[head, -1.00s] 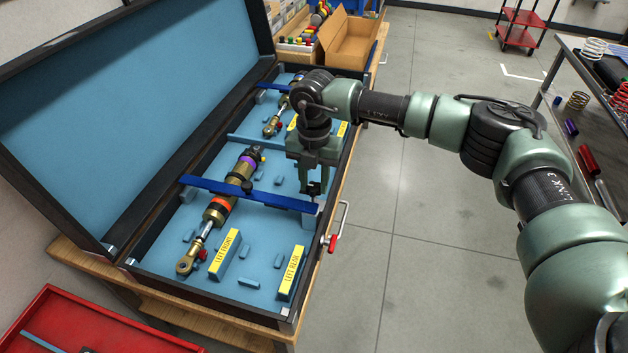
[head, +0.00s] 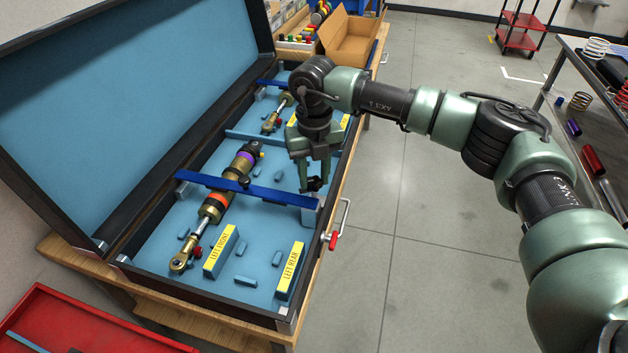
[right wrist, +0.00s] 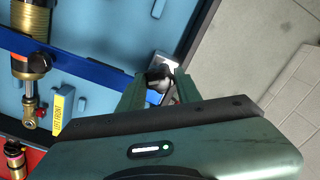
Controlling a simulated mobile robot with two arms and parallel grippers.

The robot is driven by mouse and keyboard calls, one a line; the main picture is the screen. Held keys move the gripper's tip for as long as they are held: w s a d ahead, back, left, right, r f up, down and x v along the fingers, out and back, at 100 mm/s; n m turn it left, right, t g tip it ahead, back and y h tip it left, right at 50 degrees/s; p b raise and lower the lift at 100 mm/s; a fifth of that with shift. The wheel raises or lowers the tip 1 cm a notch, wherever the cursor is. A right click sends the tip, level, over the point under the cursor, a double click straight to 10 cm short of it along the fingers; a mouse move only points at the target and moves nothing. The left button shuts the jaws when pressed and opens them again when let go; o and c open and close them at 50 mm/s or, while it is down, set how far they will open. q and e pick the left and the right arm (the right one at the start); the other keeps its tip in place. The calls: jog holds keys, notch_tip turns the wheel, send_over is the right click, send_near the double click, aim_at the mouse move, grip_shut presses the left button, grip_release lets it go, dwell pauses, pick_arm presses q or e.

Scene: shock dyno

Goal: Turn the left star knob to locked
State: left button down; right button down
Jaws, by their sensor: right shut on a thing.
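A blue clamp bar (head: 240,188) lies across the blue-lined case and over a gold shock absorber (head: 214,206). A small black star knob (head: 315,184) sits at the bar's right end, near the front edge of the case. My right gripper (head: 314,183) points down and is shut on this knob. In the right wrist view, the dark knob (right wrist: 160,74) shows between the two green fingers, partly hidden by them. Its lock marking cannot be read. My left gripper is not in view.
The case's lid (head: 110,110) stands open at the left. A second blue bar (head: 272,84) and shock lie farther back. A red-gripped latch (head: 333,240) sticks out at the case's front. A metal table (head: 605,130) with springs stands right; open floor lies between.

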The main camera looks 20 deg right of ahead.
aim_at(314, 180)
jog(key=n+b, duration=0.2)
jog(key=n, duration=0.3)
jog(key=shift+n, duration=0.3)
jog(key=n+b, duration=0.2)
jog(key=n, duration=0.3)
jog(key=shift+r, duration=0.1)
jog(key=shift+n, duration=0.4)
jog(key=c, duration=1)
grip_release()
notch_tip(314, 180, up, 8)
jog(key=shift+f+b, duration=0.1)
jog(key=shift+b, duration=0.45)
